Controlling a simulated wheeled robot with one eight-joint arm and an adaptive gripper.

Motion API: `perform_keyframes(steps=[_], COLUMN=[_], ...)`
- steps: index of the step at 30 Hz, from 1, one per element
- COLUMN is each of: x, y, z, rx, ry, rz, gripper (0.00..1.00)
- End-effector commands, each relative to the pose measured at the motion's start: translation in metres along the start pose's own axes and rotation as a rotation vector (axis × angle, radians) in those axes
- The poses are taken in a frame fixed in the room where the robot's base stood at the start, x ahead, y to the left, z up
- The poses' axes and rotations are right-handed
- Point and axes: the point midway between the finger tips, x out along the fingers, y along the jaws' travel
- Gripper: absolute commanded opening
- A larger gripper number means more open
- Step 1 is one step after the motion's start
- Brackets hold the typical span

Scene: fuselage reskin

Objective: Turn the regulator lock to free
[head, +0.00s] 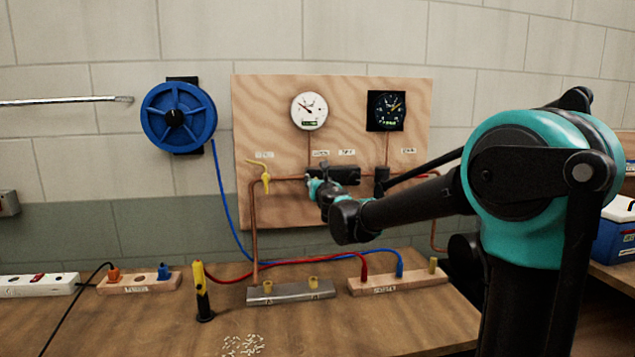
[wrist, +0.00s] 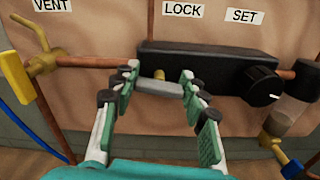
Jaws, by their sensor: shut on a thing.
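The black regulator body (wrist: 225,73) is mounted on a wooden panel, below the LOCK label (wrist: 182,9) and SET label (wrist: 244,16). Under LOCK, a grey lock lever (wrist: 160,87) with a brass pivot lies roughly level. My gripper (wrist: 158,84) is shut on this lever, a green-padded finger at each end of it. In the head view my gripper (head: 313,188) is at the regulator's left part (head: 335,173) and hides the lever. The black set knob (wrist: 264,86) with a white mark is to the right, clear of my fingers.
A yellow-handled vent valve (wrist: 35,72) sits left on the copper pipe. A small bowl (wrist: 283,120) hangs below right. Two gauges (head: 309,111) (head: 386,111) are above. A blue hose reel (head: 178,116) is on the wall. The bench (head: 150,325) below holds hoses and fitting blocks.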

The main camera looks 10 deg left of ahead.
Motion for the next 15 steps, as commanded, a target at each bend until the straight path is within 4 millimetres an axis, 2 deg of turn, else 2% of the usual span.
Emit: perform_keyframes(steps=[15], x=[0.0002], y=[-0.0023], z=[-0.0003], rx=[0.475], ry=[0.0], rz=[0.0], gripper=[0.15])
